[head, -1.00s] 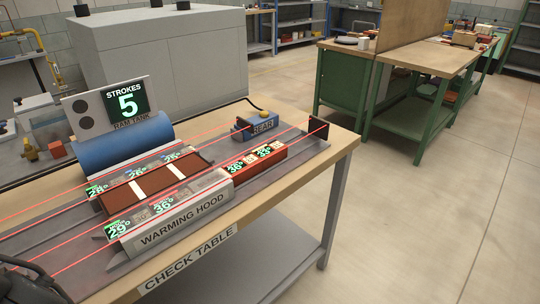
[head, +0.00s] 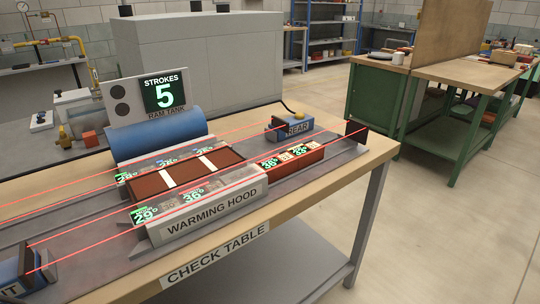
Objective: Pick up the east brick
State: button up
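The check table (head: 300,196) carries a warming hood (head: 212,208) in its middle. A red brick (head: 312,158) projects from the hood's right end, with lit temperature readings and small tags on it. A brown-red top with two white bands (head: 187,172) shows in the hood, between rows of green readings. No brick bears the word east, so I cannot tell which one is the east brick. My gripper is not in view.
A blue ram tank (head: 160,143) with a "STROKES 5" sign (head: 160,93) stands behind the hood. A blue rear unit (head: 290,130) and dark plate (head: 356,132) stand right; another blue unit (head: 12,274) stands front left. Red beams cross the table lengthwise.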

aim_at(312, 158)
jog(key=u, duration=1.55)
jog(key=k+l+u, duration=0.1)
jog(key=l+u, duration=0.25)
jog(key=k+l+u, duration=0.15)
jog(key=l+u, duration=0.2)
jog(key=l, duration=0.15)
jog(key=k+l+u, duration=0.15)
jog(key=l+u, duration=0.15)
jog(key=k+l+u, duration=0.5)
jog(key=l+u, duration=0.2)
jog(key=k+l+u, duration=0.2)
jog(key=k+u, duration=0.2)
jog(key=k+l+u, duration=0.1)
jog(key=k+u, duration=0.75)
jog(key=k, duration=0.45)
jog(key=k+l, duration=0.2)
jog(key=k, duration=0.25)
jog(key=k+l, duration=0.25)
jog(key=k, duration=0.2)
jog(key=u, duration=0.05)
